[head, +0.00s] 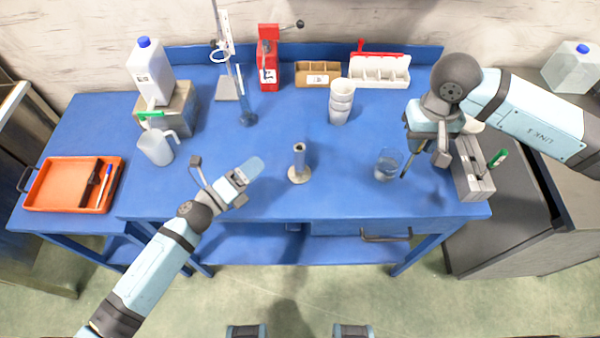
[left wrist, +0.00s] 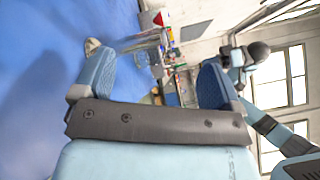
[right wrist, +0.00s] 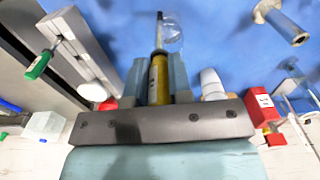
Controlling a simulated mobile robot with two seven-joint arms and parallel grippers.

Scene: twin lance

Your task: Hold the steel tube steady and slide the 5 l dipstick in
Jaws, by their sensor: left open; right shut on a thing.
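The steel tube (head: 299,160) stands upright on a round foot near the middle of the blue table; it also shows at the top right of the right wrist view (right wrist: 284,24). My left gripper (head: 247,181) is open and empty to the left of the tube, apart from it. In the left wrist view its two fingers (left wrist: 155,82) are spread wide. My right gripper (head: 424,146) is shut on the dipstick, whose yellow grip (right wrist: 158,80) sits between the fingers. The dipstick's thin rod (head: 407,163) points down beside a clear glass, right of the tube.
The clear glass (head: 388,164) stands between the tube and my right gripper. A grey block (head: 471,170) with a green-handled tool is at the right edge. Stacked white cups (head: 341,100) stand behind the tube. An orange tray (head: 72,184) and a jug (head: 156,147) are left.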

